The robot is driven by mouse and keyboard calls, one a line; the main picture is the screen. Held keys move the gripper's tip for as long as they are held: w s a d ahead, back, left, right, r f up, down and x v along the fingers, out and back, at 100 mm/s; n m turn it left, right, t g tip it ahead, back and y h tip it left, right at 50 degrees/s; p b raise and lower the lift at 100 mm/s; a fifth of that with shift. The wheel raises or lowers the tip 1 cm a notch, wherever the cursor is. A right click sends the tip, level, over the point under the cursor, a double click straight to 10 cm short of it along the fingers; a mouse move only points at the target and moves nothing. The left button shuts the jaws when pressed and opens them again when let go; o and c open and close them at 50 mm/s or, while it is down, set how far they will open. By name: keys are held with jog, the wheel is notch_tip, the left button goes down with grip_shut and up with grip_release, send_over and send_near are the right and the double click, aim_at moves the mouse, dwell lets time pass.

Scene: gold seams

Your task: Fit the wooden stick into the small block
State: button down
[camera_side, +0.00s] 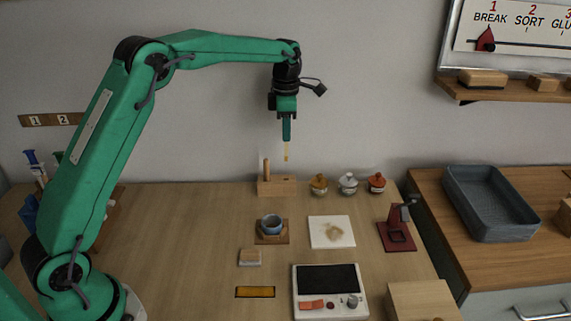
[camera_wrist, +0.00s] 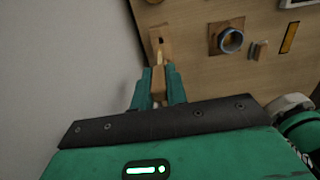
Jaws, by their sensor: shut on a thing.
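My gripper (camera_side: 287,138) is shut on a thin wooden stick (camera_side: 286,153). The stick points straight down from the jaws, with a yellowish tip. In the wrist view, my gripper (camera_wrist: 159,88) has the stick (camera_wrist: 159,58) between its fingers. A small wooden block (camera_side: 280,187) stands at the back of the table, below the stick. A brown peg (camera_side: 267,167) stands upright at its left end. The stick's tip is above the block and apart from it. In the wrist view the block (camera_wrist: 168,34) shows a dark spot, apparently a hole, just beyond the stick's tip.
Three small lidded jars (camera_side: 348,184) stand right of the block. A blue cup (camera_side: 271,224) on a wooden coaster, a pale stained square (camera_side: 332,232) and a dark red stand (camera_side: 397,236) lie nearer. A scale (camera_side: 330,292) is in front. The wall is close behind.

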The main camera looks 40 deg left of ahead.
jog(key=shift+f, duration=0.1)
jog(key=shift+f, duration=2.1)
jog(key=shift+f, duration=2.9)
dwell(2.9)
